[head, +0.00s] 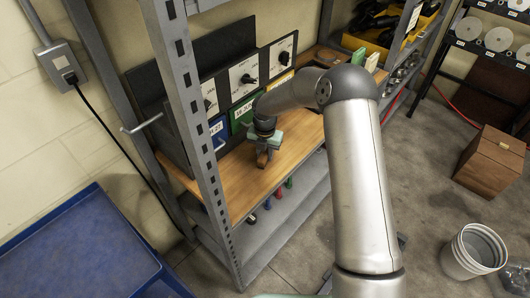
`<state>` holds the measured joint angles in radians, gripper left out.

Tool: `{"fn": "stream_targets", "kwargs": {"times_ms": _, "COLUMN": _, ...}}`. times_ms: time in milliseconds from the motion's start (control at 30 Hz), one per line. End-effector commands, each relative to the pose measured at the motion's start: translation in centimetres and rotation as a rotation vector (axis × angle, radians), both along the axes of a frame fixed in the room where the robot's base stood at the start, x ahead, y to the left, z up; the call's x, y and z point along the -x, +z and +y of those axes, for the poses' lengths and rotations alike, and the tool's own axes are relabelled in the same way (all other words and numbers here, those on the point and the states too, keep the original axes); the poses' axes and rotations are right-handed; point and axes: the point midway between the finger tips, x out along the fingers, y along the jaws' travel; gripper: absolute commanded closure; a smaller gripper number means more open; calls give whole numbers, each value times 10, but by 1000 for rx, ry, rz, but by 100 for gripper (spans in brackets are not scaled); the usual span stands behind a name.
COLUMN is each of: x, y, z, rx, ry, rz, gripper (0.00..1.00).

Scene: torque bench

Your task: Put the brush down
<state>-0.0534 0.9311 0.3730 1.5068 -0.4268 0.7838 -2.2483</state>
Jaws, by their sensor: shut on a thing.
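My gripper (263,145) is over the wooden shelf board (235,182) of the bench, pointing down. It is shut on a small brown thing, which I take to be the brush (263,158). Only a little of the brush shows below the jaws, and the rest is hidden by the gripper. I cannot tell whether its lower end touches the board.
A grey upright post (190,110) stands left of the gripper. Behind it are panels with dials (244,78) and blue, green and yellow labelled bins (243,113). Coloured-handled tools (278,192) hang below the board's front edge. The board left of the gripper looks clear.

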Motion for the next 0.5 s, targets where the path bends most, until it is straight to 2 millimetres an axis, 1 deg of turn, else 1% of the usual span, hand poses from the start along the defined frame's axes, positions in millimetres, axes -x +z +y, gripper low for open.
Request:
{"fn": "stream_targets", "kwargs": {"times_ms": 67, "x": 0, "y": -4, "z": 0, "rx": 0, "ry": 0, "rz": 1, "gripper": 98}}
{"fn": "stream_targets", "kwargs": {"times_ms": 100, "x": 0, "y": -3, "z": 0, "rx": 0, "ry": 0, "rz": 0, "gripper": 62}}
{"fn": "stream_targets", "kwargs": {"times_ms": 133, "x": 0, "y": -3, "z": 0, "rx": 0, "ry": 0, "rz": 1, "gripper": 54}}
{"fn": "stream_targets", "kwargs": {"times_ms": 167, "x": 0, "y": -3, "z": 0, "rx": 0, "ry": 0, "rz": 1, "gripper": 51}}
{"fn": "stream_targets", "kwargs": {"times_ms": 400, "x": 0, "y": -2, "z": 0, "rx": 0, "ry": 0, "rz": 1, "gripper": 51}}
{"fn": "stream_targets", "kwargs": {"times_ms": 500, "x": 0, "y": 4, "z": 0, "rx": 0, "ry": 0, "rz": 0, "gripper": 51}}
